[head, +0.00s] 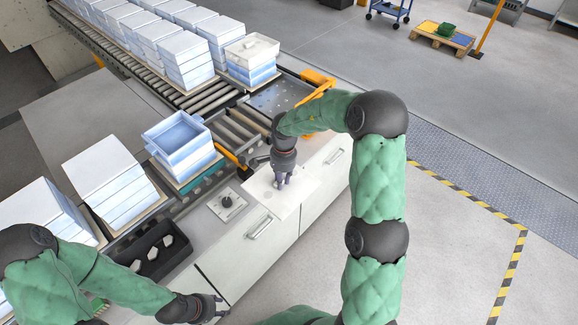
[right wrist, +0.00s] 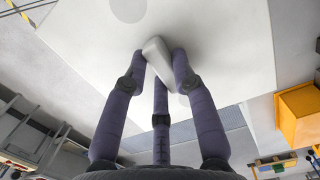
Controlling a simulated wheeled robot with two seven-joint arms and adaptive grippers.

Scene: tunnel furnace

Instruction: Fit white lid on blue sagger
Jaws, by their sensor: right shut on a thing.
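The white lid (head: 262,192) is a flat square plate, held over the right part of the white counter in the head view. My right gripper (head: 281,184) points down and is shut on the lid's raised knob. In the right wrist view, the fingers close around the white knob (right wrist: 157,50) on the lid (right wrist: 225,35). The blue sagger (head: 176,136) is the open top box of a stack on the roller line, left of the lid and apart from it. My left gripper (head: 222,305) is low at the counter's front, apart from lid and sagger; its fingers are unclear.
A black tray (head: 130,255) with several white pieces sits on the left of the counter. A control box with a knob (head: 227,201) is between tray and lid. White-topped stacks (head: 112,178) stand left of the sagger. Orange fixtures (head: 231,157) are between sagger and right arm.

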